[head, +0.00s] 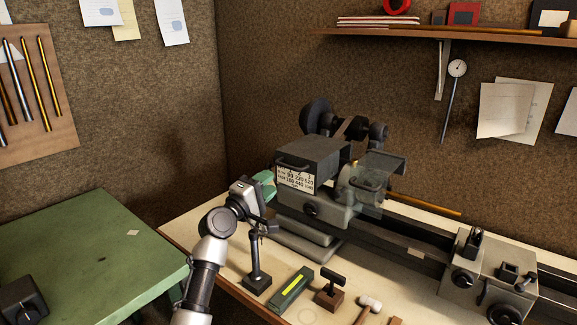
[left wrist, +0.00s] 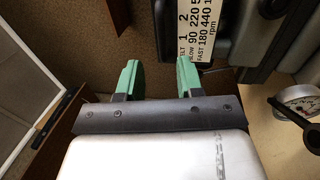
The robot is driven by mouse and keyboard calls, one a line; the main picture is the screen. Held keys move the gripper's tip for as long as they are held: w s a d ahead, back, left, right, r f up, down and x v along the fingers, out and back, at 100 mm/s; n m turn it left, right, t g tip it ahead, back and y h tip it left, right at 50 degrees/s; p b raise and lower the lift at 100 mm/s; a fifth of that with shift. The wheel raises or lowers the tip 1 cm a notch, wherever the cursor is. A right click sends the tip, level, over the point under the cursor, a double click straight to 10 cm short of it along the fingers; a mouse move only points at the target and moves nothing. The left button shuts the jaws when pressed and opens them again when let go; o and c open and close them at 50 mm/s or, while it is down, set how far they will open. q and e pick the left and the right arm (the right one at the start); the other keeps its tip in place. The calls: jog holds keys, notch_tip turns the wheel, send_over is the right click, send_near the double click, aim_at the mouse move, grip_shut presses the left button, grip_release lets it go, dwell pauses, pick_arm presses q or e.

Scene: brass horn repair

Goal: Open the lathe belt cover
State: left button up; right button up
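The lathe belt cover (head: 322,152) is a dark grey box lid on the headstock at the left end of the lathe. It looks closed, with a dark handle (head: 291,163) at its front above a white rpm label (head: 297,180). My left gripper (head: 268,182) is just left of the cover, its green fingertips near the label's left edge. In the left wrist view the two green fingers (left wrist: 158,76) stand apart with nothing between them. The label (left wrist: 196,32) shows beyond them, upper right. Contact with the cover cannot be made out. My right gripper is not in view.
A dial indicator stand (head: 257,270) stands close to my left arm. A green box (head: 291,288), a small block with a dark handle (head: 331,290) and a hammer (head: 368,306) lie on the bench front. A green table (head: 90,250) is at left; a shelf (head: 450,36) hangs above.

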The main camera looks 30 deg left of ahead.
aim_at(289, 167)
pick_arm(q)
jog(key=x, duration=0.4)
jog(key=p+x, duration=0.1)
jog(key=x, duration=0.4)
jog(key=shift+w+d+f, duration=0.15)
jog(key=shift+w+f, duration=0.05)
jog(key=shift+c, duration=0.3)
grip_shut()
